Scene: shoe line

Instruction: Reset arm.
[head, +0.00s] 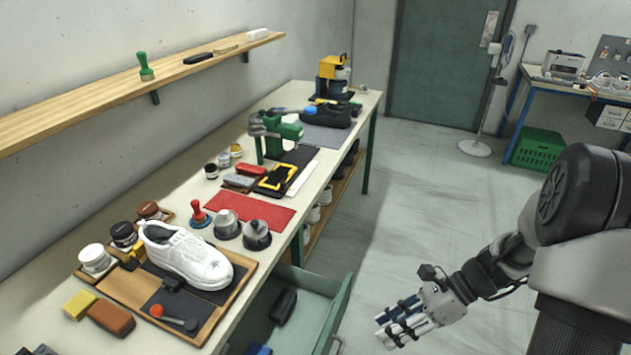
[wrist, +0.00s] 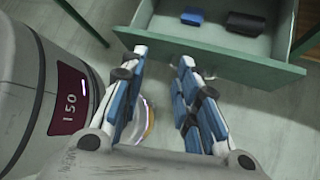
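My gripper (head: 398,325) is at the lower right of the head view, at the end of my arm, in free air to the right of the open drawer. In the wrist view my gripper (wrist: 160,62) points toward the drawer front, its two blue-padded fingers apart with nothing between them. The fingers look clear of the drawer, though the exact gap is hard to judge.
The green drawer (head: 338,312) stands open below the bench (head: 285,258), holding a black item (wrist: 246,24) and a blue item (wrist: 192,17). A white shoe (head: 187,257) sits on a wooden board on the bench. Floor (head: 410,200) beyond my arm is clear.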

